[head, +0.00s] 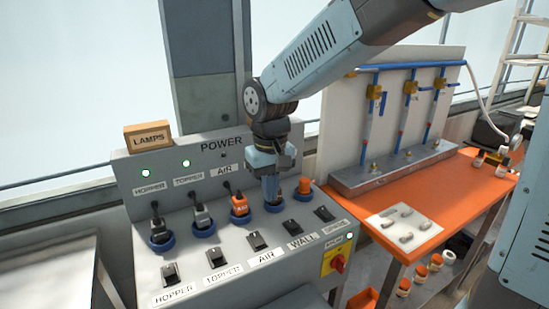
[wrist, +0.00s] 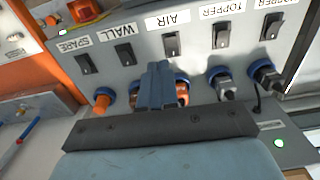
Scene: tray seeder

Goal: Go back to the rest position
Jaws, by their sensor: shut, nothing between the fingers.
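My gripper (head: 270,190) points down over the socket row of the power panel (head: 228,275), with its fingers together and empty. Its tips are at a blue socket (head: 273,206) in the wall column, between the orange air plug (head: 239,205) and an orange plug (head: 304,186) on the right. I cannot tell whether they touch it. In the wrist view the shut fingers (wrist: 158,75) partly cover the orange air plug (wrist: 183,93). The dark hopper plug (head: 157,229) and grey topper plug (head: 201,215) sit in their blue sockets.
Rocker switches (head: 256,240) and a red rotary knob (head: 338,263) are on the panel front. A lamps box (head: 148,137) stands on its upper edge. At right, an orange table (head: 443,205) holds a white plate (head: 403,227) and a board with blue pipes (head: 375,120).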

